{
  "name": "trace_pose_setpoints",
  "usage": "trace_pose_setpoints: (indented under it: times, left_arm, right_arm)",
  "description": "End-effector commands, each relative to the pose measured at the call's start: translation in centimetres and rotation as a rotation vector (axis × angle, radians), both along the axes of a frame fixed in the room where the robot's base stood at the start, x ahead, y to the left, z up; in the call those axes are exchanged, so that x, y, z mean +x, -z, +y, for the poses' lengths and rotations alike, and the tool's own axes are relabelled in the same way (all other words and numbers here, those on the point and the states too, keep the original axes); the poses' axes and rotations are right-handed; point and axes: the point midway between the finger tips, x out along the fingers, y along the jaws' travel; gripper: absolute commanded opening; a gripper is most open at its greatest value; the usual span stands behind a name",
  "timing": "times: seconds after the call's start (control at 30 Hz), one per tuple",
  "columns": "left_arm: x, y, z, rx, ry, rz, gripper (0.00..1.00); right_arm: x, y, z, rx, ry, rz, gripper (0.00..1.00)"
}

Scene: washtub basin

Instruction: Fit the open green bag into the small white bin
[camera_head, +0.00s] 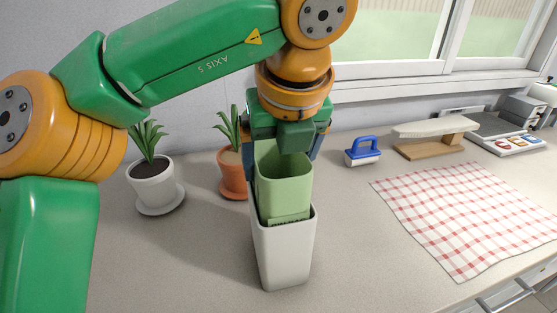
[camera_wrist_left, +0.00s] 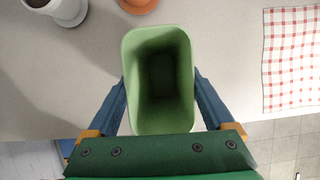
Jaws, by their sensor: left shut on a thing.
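The open green bag (camera_head: 284,190) is a boxy, upright liner with its mouth facing up. Its lower part is inside the small white bin (camera_head: 284,253), and its upper part stands above the bin's rim. My left gripper (camera_head: 287,158) is above the bin, with its fingers on either side of the bag, shut on it. In the left wrist view the bag (camera_wrist_left: 158,75) sits between the two blue fingers and its inside looks empty. The bag hides most of the bin there. My right gripper is not in view.
A white potted plant (camera_head: 152,182) and a terracotta pot (camera_head: 232,175) stand behind left. A blue-handled brush (camera_head: 363,153), a small ironing board (camera_head: 435,127) and a red checked cloth (camera_head: 465,215) lie to the right. The counter around the bin is clear.

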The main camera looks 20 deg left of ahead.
Motion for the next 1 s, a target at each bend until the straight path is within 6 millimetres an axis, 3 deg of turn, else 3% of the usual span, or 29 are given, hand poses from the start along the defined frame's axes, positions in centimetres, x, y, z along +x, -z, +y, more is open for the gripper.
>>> trace_pose_setpoints:
  times: [0.93, 0.97, 1.0]
  left_arm:
    - [0.0, 2.5, 0.0, 0.000, 0.000, 0.000, 0.06]
    - [0.0, 2.4, 0.0, 0.000, 0.000, 0.000, 0.92]
    - [0.0, 2.4, 0.0, 0.000, 0.000, 0.000, 1.00]
  right_arm:
    - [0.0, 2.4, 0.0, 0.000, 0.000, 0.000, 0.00]
    - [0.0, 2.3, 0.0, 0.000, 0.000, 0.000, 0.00]
    - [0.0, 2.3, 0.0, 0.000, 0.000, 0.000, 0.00]
